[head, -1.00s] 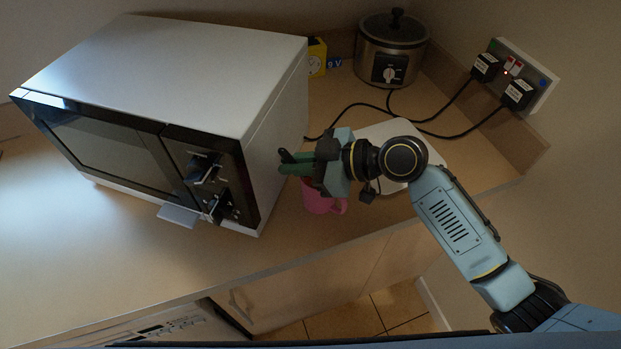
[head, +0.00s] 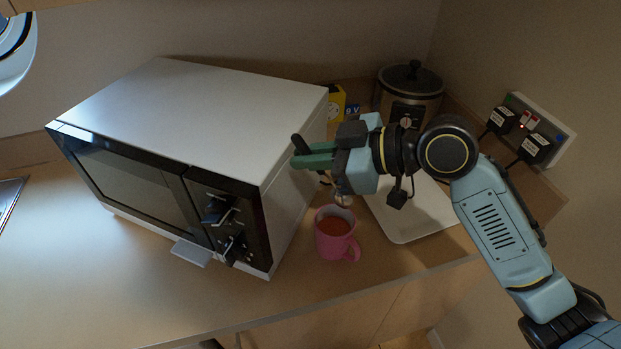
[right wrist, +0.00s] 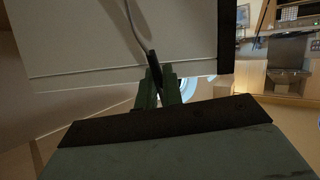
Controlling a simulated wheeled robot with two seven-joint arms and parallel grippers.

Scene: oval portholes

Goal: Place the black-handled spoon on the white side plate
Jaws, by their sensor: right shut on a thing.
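My right gripper (head: 312,156) is shut on the black-handled spoon and holds it above the counter, beside the microwave's right side. The spoon's black handle (head: 299,145) sticks out past the green fingers, and its pale bowl end (head: 344,200) hangs low, just above the pink mug in the picture. In the right wrist view the dark handle (right wrist: 154,68) is between the fingertips, with a thin silver stem (right wrist: 133,24) beyond. A flat white rounded-corner piece (head: 412,222) lies right of the mug, partly behind my arm. I cannot tell whether it is the side plate. My left gripper is out of view.
The pink mug (head: 336,243) with reddish-brown contents stands near the counter's front. The microwave (head: 190,120) fills the left. A slow cooker (head: 408,92) and yellow box (head: 336,103) stand behind. Plugs (head: 519,134) are on the right wall. The front-left counter is clear.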

